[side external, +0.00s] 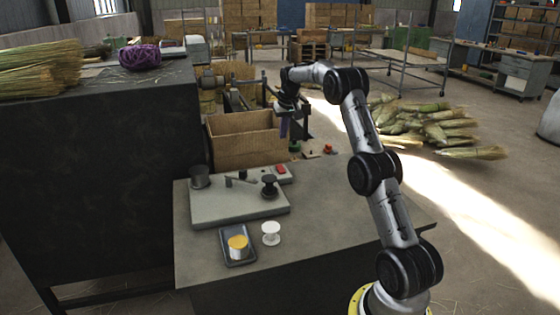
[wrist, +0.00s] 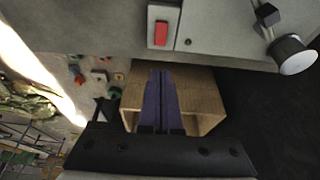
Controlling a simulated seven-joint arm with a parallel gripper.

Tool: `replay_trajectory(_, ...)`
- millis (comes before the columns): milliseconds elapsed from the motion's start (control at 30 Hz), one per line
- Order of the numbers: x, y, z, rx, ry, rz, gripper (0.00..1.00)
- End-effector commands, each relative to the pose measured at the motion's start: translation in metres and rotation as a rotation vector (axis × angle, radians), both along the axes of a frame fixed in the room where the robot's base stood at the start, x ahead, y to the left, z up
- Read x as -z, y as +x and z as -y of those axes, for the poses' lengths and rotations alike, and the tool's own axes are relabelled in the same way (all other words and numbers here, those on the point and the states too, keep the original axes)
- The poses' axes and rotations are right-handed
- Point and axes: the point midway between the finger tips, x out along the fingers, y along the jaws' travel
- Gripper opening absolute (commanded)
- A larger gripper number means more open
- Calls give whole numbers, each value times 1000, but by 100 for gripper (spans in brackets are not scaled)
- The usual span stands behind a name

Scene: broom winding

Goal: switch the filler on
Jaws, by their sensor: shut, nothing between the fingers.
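The filler is a grey flat base (side external: 235,212) on the bench. Its red switch (side external: 282,169) sits at the base's far right corner, and it also shows in the wrist view as a red rocker (wrist: 161,33) on a pale block. I cannot tell which way the rocker is set. The base carries a black spool (side external: 269,186), a dark grey cup (side external: 200,177) and a small arm (side external: 240,180). My gripper (side external: 284,134) is shut and empty, pointing down beyond the switch, by the cardboard box. In the wrist view its purple fingers (wrist: 161,78) are together, below the switch.
An open cardboard box (side external: 250,142) stands behind the filler. A dark tray (side external: 238,258) with a yellow-topped spool (side external: 238,246) and a white spool (side external: 271,233) are in front. A red knob (side external: 328,148) lies right of the box. The bench's right side (side external: 335,205) is clear.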

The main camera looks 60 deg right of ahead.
Motion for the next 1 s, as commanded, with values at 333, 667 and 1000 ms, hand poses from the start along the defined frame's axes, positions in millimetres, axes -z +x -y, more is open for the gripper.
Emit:
replay_trajectory(333,0,0,0,0,-1,1,0)
replay_trajectory(667,43,11,11,0,1,-1,0)
replay_trajectory(1000,104,25,25,0,1,-1,0)
